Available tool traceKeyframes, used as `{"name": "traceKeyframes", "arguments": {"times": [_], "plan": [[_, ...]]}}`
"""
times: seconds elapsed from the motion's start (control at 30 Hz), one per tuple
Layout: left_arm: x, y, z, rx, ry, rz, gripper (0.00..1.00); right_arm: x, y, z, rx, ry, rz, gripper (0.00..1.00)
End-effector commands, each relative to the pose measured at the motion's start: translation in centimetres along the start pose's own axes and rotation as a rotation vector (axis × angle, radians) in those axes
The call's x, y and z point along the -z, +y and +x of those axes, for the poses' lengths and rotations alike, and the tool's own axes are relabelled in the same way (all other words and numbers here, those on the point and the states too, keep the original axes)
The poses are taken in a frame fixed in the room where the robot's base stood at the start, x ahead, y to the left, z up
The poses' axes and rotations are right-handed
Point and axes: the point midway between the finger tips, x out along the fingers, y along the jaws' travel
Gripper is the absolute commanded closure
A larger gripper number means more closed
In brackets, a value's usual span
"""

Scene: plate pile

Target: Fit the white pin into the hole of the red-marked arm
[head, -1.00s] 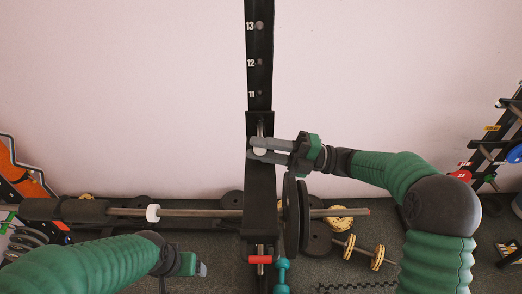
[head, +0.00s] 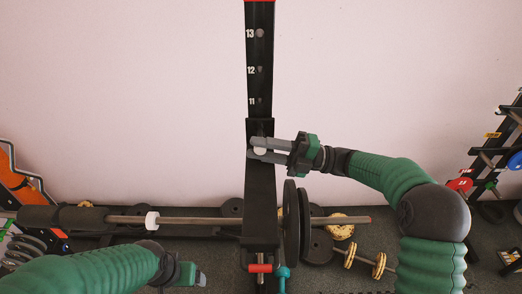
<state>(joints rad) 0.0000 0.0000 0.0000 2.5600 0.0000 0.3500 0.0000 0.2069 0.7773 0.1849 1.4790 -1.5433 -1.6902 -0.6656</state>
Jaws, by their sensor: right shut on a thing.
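My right gripper (head: 255,148) is shut on the white pin (head: 260,151), whose pale round end shows between the fingertips. It holds the pin in front of the upper part of a wide black arm (head: 259,195) on the numbered upright (head: 259,85). Whether the pin touches the arm or sits in a hole I cannot tell; the fingers cover that spot. A red grip (head: 260,268) marks the arm's lower end. The upright has a red top edge and holes beside 13, 12 and 11. My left gripper (head: 200,277) is low at left, apart from the arm; its jaw opening is unclear.
A long bar (head: 190,221) with a white collar (head: 152,220) crosses low behind the arm. Black plates (head: 291,220) stand just right of the arm. A teal handle (head: 282,279) hangs beside the red grip. Yellow dumbbells (head: 364,258) lie at right. The wall area above is clear.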

Motion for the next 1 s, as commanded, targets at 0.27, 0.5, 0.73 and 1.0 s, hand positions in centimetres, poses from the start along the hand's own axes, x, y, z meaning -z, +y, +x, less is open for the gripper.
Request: {"name": "traceKeyframes", "arguments": {"times": [0.27, 0.5, 0.73, 1.0], "plan": [[0.0, 0.0, 0.2, 0.000, 0.000, 0.000, 0.20, -0.7, 0.0, 0.0, 0.000, 0.000, 0.000, 1.00], [-0.1, 0.0, 0.2, 0.000, 0.000, 0.000, 0.20, -1.3, 0.0, 0.0, -0.001, 0.000, 0.000, 1.00], [-0.1, 0.0, 0.3, 0.000, 0.000, 0.000, 0.20, -1.9, 0.0, 0.0, -0.001, 0.000, 0.000, 1.00], [-0.1, 0.0, 0.4, 0.000, 0.000, 0.000, 0.20, -2.6, 0.0, 0.0, -0.001, 0.000, 0.001, 1.00]]}}
